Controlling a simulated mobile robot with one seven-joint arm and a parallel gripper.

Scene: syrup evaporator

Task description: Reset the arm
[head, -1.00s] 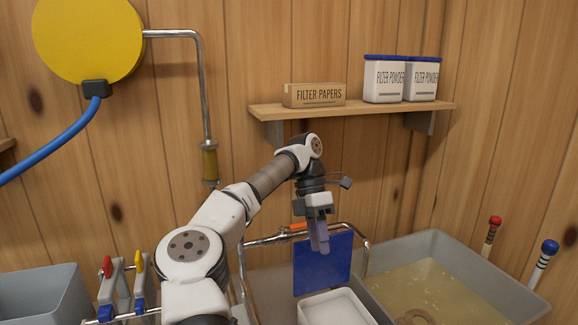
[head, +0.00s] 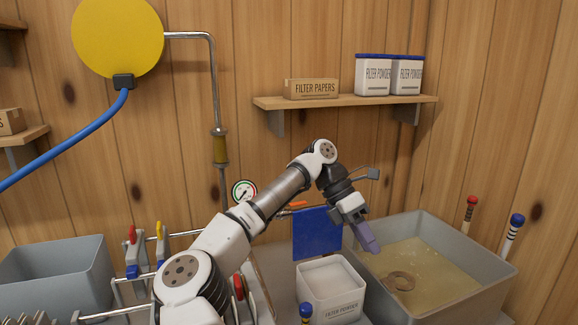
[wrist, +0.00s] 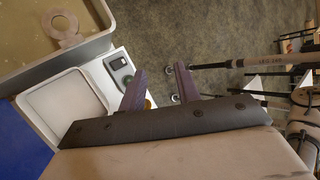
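My gripper (head: 368,240) hangs at the end of my bent arm, tilted down and to the right. In the head view it overlaps the left edge of the grey basin. In the wrist view its two purple fingers (wrist: 160,82) stand apart with nothing between them, so it is open and empty. A white tub marked filter powder (head: 332,291) stands below and left of the gripper, apart from it. A blue panel (head: 316,232) stands upright behind the tub.
The grey basin (head: 490,292) holds cloudy yellowish liquid and a pale ring (head: 400,281). Two rods with red (head: 472,200) and blue (head: 517,220) knobs stand at its right. A wall shelf (head: 350,101) with a box and tubs is above my arm. Metal pipes and valve handles are at left.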

